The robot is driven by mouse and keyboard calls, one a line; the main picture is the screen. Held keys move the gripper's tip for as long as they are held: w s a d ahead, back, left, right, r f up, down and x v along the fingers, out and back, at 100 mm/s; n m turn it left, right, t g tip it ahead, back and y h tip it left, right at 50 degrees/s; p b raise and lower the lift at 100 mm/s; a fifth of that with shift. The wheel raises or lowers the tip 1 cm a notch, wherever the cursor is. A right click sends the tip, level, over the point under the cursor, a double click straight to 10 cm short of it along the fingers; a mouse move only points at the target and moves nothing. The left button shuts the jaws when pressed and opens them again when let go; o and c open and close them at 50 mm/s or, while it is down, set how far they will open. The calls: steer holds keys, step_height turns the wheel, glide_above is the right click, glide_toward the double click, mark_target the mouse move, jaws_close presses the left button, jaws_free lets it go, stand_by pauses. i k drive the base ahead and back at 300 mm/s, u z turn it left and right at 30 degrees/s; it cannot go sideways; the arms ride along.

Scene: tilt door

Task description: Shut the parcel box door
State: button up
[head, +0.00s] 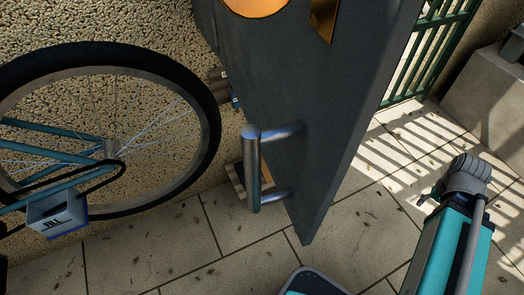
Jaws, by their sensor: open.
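The parcel box door (330,100) is a dark grey slab hanging in the upper middle of the head view. It stands out at an angle, with its lower corner towards me. A shiny metal bar handle (254,172) sticks out from its left face on two posts. The door's upper part is cut off by the picture, and the box itself cannot be made out. My teal and grey arm (455,230) is at the lower right, apart from the door. My gripper does not show in this view.
A bicycle wheel (212,130) and teal frame (45,150) stand left of the door against a pebbled wall (150,25). Small wooden pieces (236,182) lie partly behind the handle. A green gate (425,50) and concrete block (495,90) are at right.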

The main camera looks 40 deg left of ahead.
mark_target(309, 80)
steer(key=z, duration=0.45)
steer(key=k, duration=2.4)
steer(key=u, duration=0.7)
